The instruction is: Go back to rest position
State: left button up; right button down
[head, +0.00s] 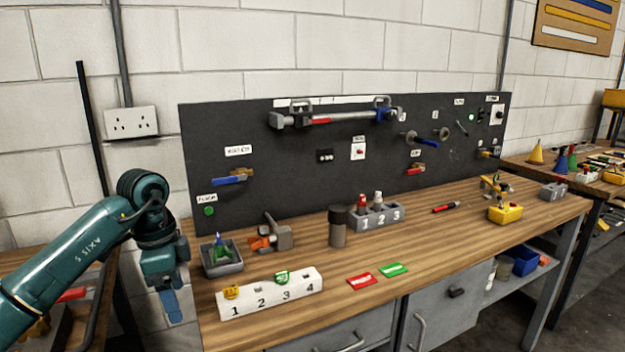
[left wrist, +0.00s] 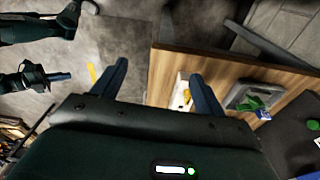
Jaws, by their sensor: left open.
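My left gripper (head: 172,304) hangs in front of the left end of the wooden workbench (head: 312,262), fingers pointing down and holding nothing. In the left wrist view its two blue fingers (left wrist: 160,84) stand wide apart, with bare floor and the bench edge beyond them. A second dark teal arm shows at the upper left of that view, with a blue-tipped gripper (left wrist: 58,76) that looks like my right one. Its fingers are too small to read. The right gripper does not show in the head view.
A white numbered block (head: 262,302) and a grey tray (head: 222,262) with a green item stand near the bench's left end, close to my left gripper. A black tool board (head: 330,170) rises behind. Red and green cards (head: 362,281) lie at the front edge.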

pick_arm(q)
jog(key=s+d+f+m+g+h, duration=0.1)
jog(key=s+d+f+m+h, duration=0.15)
jog(key=d, duration=0.45)
jog(key=s+d+f+m+h, duration=0.1)
jog(key=d+f+m+h, duration=0.25)
jog(key=d, duration=0.25)
jog(key=s+d+r+t+h, duration=0.3)
jog(key=s+d+h, duration=0.3)
jog(key=d+h, duration=0.55)
jog(key=a+f+n+t+y+p, duration=0.1)
jog(key=a+f+n+t+y, duration=0.75)
jog(key=n+t, duration=0.6)
jog(key=s+a+f+n+g+y, duration=0.1)
jog(key=s+a+f+g+y, duration=0.2)
jog(key=s+f, duration=0.3)
jog(key=s+a+f+n+g+y, duration=0.1)
jog(key=s+a+f+g+y, duration=0.2)
jog(key=s+f, duration=0.4)
jog(key=shift+f+y, duration=0.3)
jog(key=shift+f, duration=0.35)
